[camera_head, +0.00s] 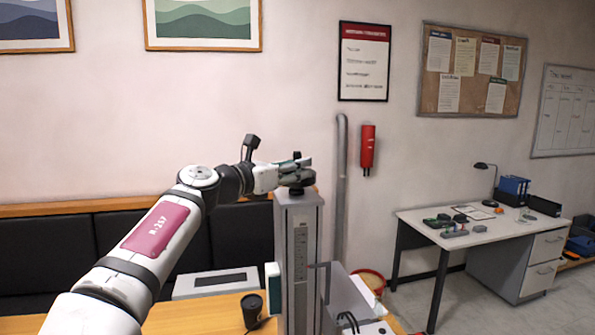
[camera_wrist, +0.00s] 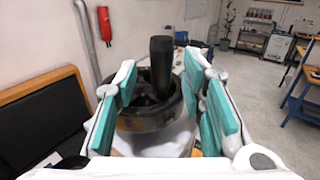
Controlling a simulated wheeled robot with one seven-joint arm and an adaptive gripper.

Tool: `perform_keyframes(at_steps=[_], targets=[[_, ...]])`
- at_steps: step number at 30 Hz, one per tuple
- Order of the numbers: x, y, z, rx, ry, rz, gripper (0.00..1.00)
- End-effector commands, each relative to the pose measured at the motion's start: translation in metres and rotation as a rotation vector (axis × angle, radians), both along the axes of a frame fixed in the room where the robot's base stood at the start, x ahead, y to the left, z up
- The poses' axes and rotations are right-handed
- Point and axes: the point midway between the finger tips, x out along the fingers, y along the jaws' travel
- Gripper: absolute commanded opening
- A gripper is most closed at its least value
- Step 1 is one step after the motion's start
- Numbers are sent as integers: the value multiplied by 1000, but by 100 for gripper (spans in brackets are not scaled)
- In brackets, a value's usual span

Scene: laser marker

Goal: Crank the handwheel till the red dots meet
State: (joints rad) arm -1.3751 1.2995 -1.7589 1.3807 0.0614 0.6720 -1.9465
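The laser marker's grey column (camera_head: 299,240) stands on the wooden table with a scale on its front. The dark handwheel (camera_head: 297,183) sits on top of it, partly covered by my gripper (camera_head: 292,168). In the wrist view the handwheel (camera_wrist: 150,118) is a dark ring with an upright black crank handle (camera_wrist: 161,62). My gripper (camera_wrist: 160,72) is open there, its teal-padded fingers on either side of the handle and wheel. A gap shows on both sides of the handle. I see no red dots in either view; the marker's work area is largely hidden.
A black cup (camera_head: 252,309) and a grey box with a dark panel (camera_head: 214,283) stand left of the column on the table (camera_head: 185,318). A dark padded bench (camera_head: 60,265) lies behind. A white desk (camera_head: 470,232) stands to the right, with clear floor before it.

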Motion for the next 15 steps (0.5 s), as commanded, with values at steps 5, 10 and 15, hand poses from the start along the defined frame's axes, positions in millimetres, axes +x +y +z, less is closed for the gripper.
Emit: perform_keyframes(at_steps=[5, 10, 15], targets=[[10, -7, 0, 2, -1, 2, 37], [11, -9, 1, -1, -1, 2, 37], [10, -9, 1, 0, 0, 2, 37]])
